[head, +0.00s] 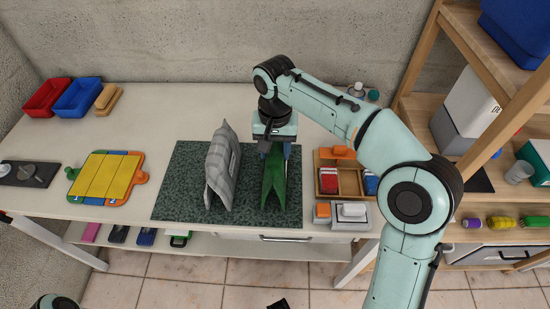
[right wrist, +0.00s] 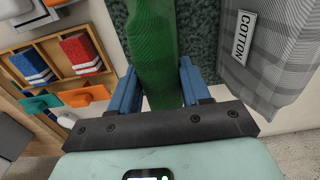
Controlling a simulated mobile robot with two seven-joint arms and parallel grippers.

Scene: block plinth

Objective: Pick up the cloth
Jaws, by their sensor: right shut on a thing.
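A green cloth (head: 275,182) hangs from my right gripper (head: 276,150) over the dark green speckled mat (head: 172,196). In the right wrist view the cloth (right wrist: 155,45) runs between the two blue fingers of the right gripper (right wrist: 160,88), which is shut on it. Whether its lower end touches the mat I cannot tell. In the right wrist view this bag (right wrist: 275,50) shows a "COTTON" label. My left gripper is not in view.
A wooden divided box (head: 339,154) with red and blue packs stands right of the mat. A grey tray (head: 340,222) sits before it. A yellow board (head: 103,176) lies left; red (head: 47,96) and blue (head: 79,97) bins stand farther back. The table behind the mat is clear.

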